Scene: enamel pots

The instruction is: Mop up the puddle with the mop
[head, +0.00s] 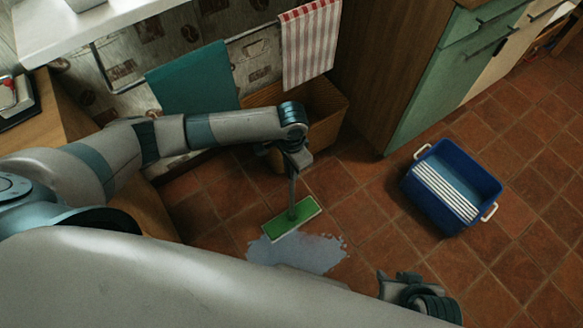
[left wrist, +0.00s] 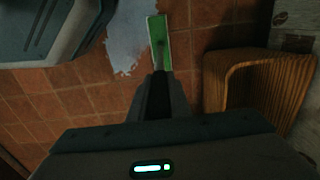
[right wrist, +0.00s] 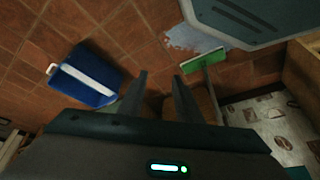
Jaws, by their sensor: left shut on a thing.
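The mop has a green flat head (head: 291,218) and a thin grey handle (head: 292,188). My left gripper (head: 297,158) is shut on the handle, above the mop head. The left wrist view also shows the green mop head (left wrist: 157,42) beyond my shut fingers (left wrist: 159,85). The pale blue-grey puddle (head: 300,256) lies on the tiles, with the mop head along its far edge; I cannot tell if the head presses on the floor. The puddle's near edge is partly hidden by my body. My right gripper (right wrist: 160,82) is open and empty, right of the puddle in the head view.
A blue bucket (head: 416,192) with white slats and white handles stands on the tiles to the right. A wooden crate (head: 325,125) stands behind the mop, by the wall and the green-fronted cabinet (head: 425,85). Tiled floor (head: 375,225) between puddle and bucket is clear.

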